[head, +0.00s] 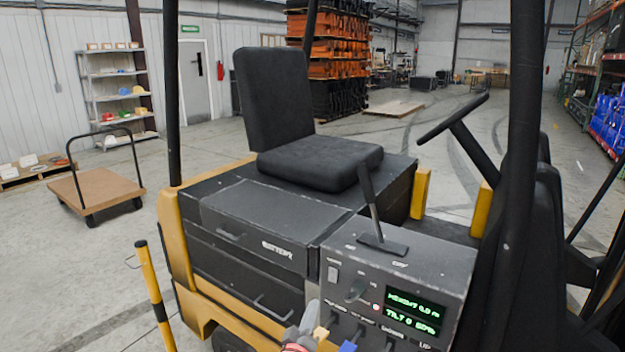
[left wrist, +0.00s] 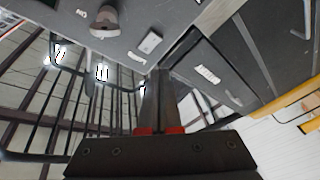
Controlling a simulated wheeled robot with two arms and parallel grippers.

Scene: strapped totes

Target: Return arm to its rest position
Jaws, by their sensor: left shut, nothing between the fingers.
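My left gripper (head: 308,318) shows at the bottom edge of the head view, in front of the forklift's control panel (head: 450,290). In the left wrist view its two dark fingers (left wrist: 160,85) with red bases are together, with nothing between them. The panel (left wrist: 60,18) fills the top of that view, with a round knob (left wrist: 105,20) and a pale rocker switch (left wrist: 150,42). The fingers overlap the panel's lower edge in the picture; I cannot tell whether they touch it. My right gripper is in neither view.
The forklift has a black seat (head: 275,105), a battery cover (head: 265,225), a lever (head: 372,210) and a steering wheel (head: 450,120). A yellow-black post (head: 154,298) stands at left. A flatbed cart (head: 98,188) and shelves (head: 118,95) are farther back. Open floor lies between.

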